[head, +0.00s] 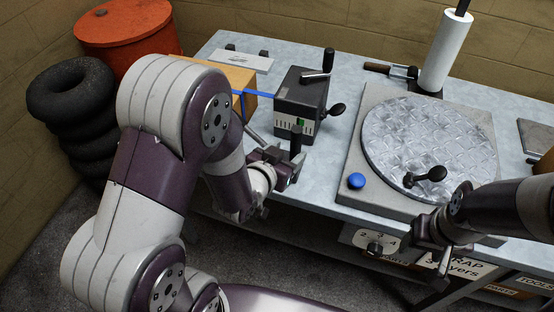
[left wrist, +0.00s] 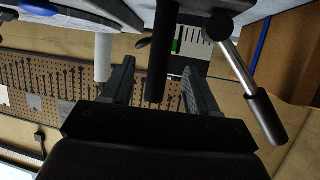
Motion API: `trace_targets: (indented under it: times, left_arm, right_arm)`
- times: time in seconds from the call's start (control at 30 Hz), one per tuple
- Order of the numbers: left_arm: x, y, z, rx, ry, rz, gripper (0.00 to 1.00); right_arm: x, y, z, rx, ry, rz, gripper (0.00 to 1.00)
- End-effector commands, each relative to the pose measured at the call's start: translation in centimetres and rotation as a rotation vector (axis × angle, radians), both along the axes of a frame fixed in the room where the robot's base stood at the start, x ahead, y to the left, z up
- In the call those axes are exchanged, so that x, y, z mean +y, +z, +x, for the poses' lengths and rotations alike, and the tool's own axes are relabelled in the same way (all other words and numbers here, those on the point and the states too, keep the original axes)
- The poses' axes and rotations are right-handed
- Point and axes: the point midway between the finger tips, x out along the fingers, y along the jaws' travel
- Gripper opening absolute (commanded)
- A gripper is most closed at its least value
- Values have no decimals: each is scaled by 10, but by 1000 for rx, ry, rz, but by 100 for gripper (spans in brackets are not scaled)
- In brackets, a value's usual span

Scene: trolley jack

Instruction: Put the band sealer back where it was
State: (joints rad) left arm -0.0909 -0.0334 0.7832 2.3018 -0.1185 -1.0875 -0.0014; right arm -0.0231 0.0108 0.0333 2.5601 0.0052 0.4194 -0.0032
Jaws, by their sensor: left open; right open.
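The band sealer (head: 301,97), a dark grey box with black-gripped handles, sits on the bench beside a cardboard box with a blue band. My left gripper (head: 283,165) is at its near side, jaws open. In the left wrist view, the open jaws (left wrist: 158,88) stand on either side of a black upright handle (left wrist: 161,50), not visibly closed on it. A silver lever with a black grip (left wrist: 262,110) is to the right there. My right gripper (head: 428,235) is open and empty near the bench's front edge, in front of the turntable.
A round metal turntable (head: 430,145) with a blue button (head: 356,181) fills the bench's right side. A white film roll (head: 446,50) stands behind it. The cardboard box (head: 236,80) is left of the sealer. Tyres (head: 70,90) and a red drum (head: 125,35) are far left.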

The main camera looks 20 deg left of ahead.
Motion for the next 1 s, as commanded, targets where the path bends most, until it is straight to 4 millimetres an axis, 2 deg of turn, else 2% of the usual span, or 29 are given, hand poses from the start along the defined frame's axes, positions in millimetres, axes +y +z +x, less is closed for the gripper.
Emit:
trace_targets:
  times: [0.1, 0.2, 0.37, 0.47, 0.53, 0.63, 0.73, 0.87, 1.0]
  left_arm:
    - [6, 14, -27, -3, 2, 0, 59]
    - [10, 21, -46, -2, 2, 0, 59]
    - [14, 24, -59, 22, 6, 6, 59]
    - [24, 11, -58, 174, 38, 45, 59]
    - [34, -2, -62, 355, 77, 79, 59]
    - [46, -13, -83, 632, 129, 106, 59]
    - [50, -12, -108, 858, 160, 113, 59]
    - [50, -5, -131, 1023, 174, 110, 59]
    - [50, -4, -136, 1058, 176, 109, 59]
  right_arm:
    - [0, 3, 0, 0, 0, 0, 59]
    - [0, 4, 0, 0, 0, 0, 59]
    - [0, 5, 0, 0, 0, 0, 59]
    - [0, 5, 0, 0, 0, 0, 59]
    - [0, 5, 0, 0, 0, 0, 59]
    - [0, 5, 0, 0, 0, 0, 59]
    - [0, 5, 0, 0, 0, 0, 59]
    - [0, 5, 0, 0, 0, 0, 59]
    - [0, 5, 0, 0, 0, 0, 59]
